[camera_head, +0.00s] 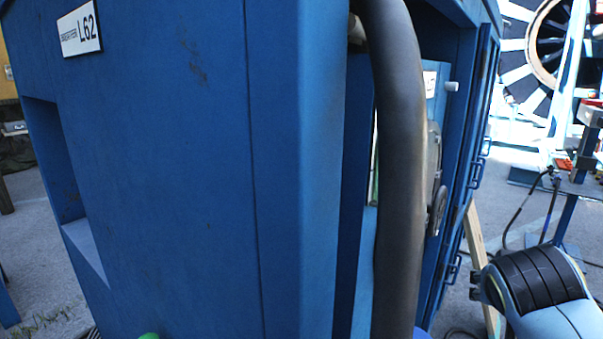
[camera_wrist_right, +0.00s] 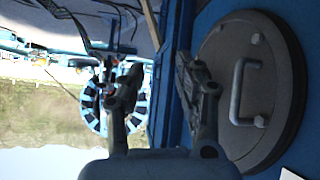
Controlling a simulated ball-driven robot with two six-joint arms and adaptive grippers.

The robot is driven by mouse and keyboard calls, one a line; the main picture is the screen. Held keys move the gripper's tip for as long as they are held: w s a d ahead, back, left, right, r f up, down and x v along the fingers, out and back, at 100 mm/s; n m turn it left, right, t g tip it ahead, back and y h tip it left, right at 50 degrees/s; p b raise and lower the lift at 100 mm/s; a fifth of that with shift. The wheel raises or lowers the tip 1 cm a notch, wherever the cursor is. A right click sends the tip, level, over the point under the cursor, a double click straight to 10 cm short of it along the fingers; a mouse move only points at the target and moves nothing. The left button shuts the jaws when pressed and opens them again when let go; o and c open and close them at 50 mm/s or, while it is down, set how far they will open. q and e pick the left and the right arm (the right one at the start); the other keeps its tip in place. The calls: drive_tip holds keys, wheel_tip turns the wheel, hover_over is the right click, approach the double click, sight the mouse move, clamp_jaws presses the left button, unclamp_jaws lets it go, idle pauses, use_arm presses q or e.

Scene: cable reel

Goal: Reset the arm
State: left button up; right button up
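My right gripper (camera_wrist_right: 158,68) shows in the right wrist view with its two dark fingers apart and nothing between them. It is beside a round dark cover (camera_wrist_right: 290,95) with a grey bar handle (camera_wrist_right: 237,92), set on a blue surface; the fingers look clear of the handle. My left gripper is not in view.
A wooden board (camera_head: 480,265) leans at the right. A large wheel (camera_head: 548,45) stands behind.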

drive_tip(key=s+a+f+n+g+y, duration=0.1)
drive_tip(key=s+a+n+g+y, duration=0.15)
drive_tip(key=s, duration=1.05)
drive_tip(key=s+a+f+n+g+y, duration=0.1)
drive_tip(key=s+a+n+g+y, duration=0.15)
drive_tip(key=s, duration=1.15)
drive_tip(key=s+d+f+g+b, duration=0.2)
drive_tip(key=f+b, duration=0.7)
drive_tip(key=f, duration=2.6)
use_arm(q)
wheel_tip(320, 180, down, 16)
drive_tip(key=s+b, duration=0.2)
drive_tip(key=b, duration=0.4)
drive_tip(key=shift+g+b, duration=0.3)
drive_tip(key=shift+b, duration=0.1)
use_arm(e)
drive_tip(key=s+d+f, duration=0.1)
drive_tip(key=s+f, duration=0.8)
drive_tip(key=f, duration=0.2)
drive_tip(key=s+d+f, duration=0.1)
drive_tip(key=s+f, duration=0.8)
drive_tip(key=f, duration=0.3)
drive_tip(key=shift+d+f, duration=0.15)
drive_tip(key=shift+f, duration=0.15)
drive_tip(key=shift+o, duration=0.5)
drive_tip(key=shift+g, duration=0.3)
